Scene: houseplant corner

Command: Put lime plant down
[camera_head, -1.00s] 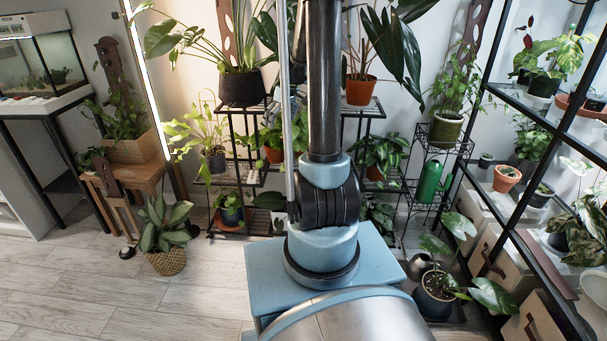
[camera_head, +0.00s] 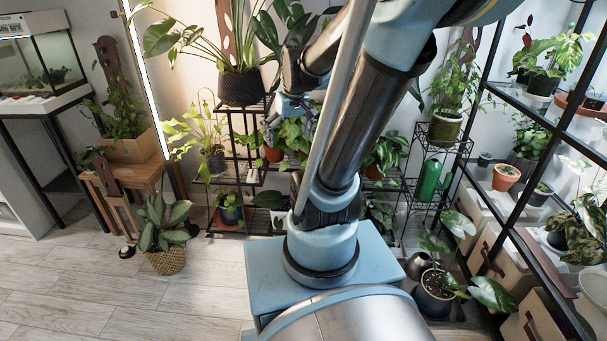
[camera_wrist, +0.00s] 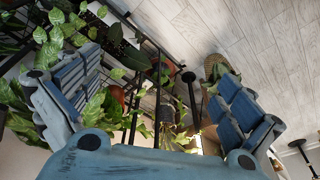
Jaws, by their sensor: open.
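A plant with yellow-green leaves (camera_head: 186,132) in a dark grey pot (camera_head: 214,161) stands upright on the left part of the black metal stand; it looks like the lime plant, though I cannot be sure. Its pot also shows in the wrist view (camera_wrist: 168,114), beyond my gripper and between the fingers. My gripper (camera_head: 270,122) is in front of the stand, to the right of that plant and apart from it. In the wrist view my gripper's blue fingers (camera_wrist: 150,103) are spread wide with nothing held between them. A bright green plant (camera_head: 296,140) is partly hidden behind my arm.
The black stand (camera_head: 237,181) carries several pots on different levels, with a tall plant in a black pot (camera_head: 241,88) close to my gripper. A woven basket plant (camera_head: 165,261) is on the floor at left. A glass shelf rack (camera_head: 535,115) is at right. Floor at front left is clear.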

